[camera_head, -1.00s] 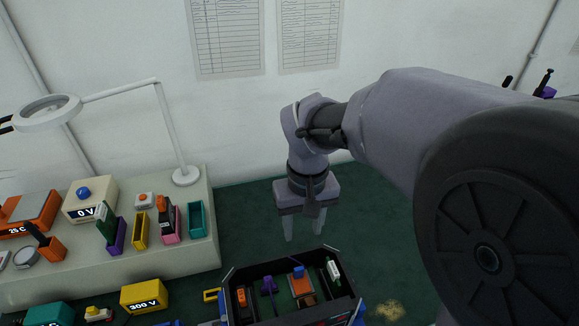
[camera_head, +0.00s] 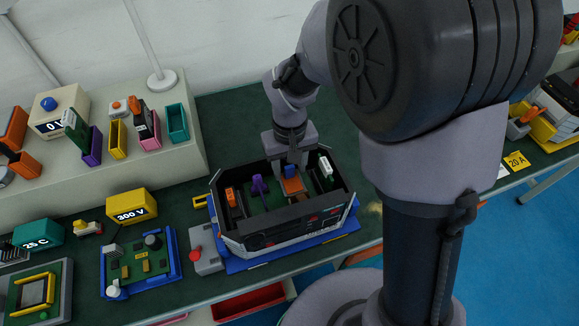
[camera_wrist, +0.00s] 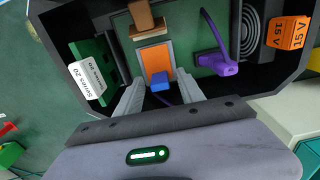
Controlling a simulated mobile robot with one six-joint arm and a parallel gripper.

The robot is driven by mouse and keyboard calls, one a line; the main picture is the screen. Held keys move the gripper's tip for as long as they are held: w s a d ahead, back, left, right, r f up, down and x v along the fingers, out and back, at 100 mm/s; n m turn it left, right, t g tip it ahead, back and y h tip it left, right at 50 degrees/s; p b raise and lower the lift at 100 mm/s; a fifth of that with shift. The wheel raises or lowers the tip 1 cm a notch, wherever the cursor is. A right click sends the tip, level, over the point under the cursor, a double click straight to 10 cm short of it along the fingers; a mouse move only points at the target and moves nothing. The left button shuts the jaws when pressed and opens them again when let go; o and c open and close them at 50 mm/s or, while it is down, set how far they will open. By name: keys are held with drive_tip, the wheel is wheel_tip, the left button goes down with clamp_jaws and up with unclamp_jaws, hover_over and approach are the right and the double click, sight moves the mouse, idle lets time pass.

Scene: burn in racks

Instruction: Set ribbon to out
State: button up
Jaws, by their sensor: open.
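An open black chassis (camera_head: 235,238) stands on the bench. Inside it is a purple plug with a ribbon-like strip (camera_head: 258,186), seen in the wrist view (camera_wrist: 217,64) with the strip rising from it to the right of the orange board. The orange board (camera_wrist: 157,62) carries a small blue block (camera_wrist: 160,86) and has a brown block at its far end. My gripper (camera_wrist: 158,92) is open, its two fingers either side of the blue block; I cannot tell whether they touch it. In the head view my gripper (camera_head: 291,163) reaches down into the chassis.
Inside the chassis, an orange 15 V module (camera_wrist: 287,33) and a green card labelled Series 20 (camera_wrist: 88,75) stand at opposite sides. A grey box with a red button (camera_head: 206,258) and a blue-edged circuit board (camera_head: 140,265) lie left of the chassis. Colored bins (camera_head: 117,138) stand on the shelf.

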clamp_jaws()
idle(1.4)
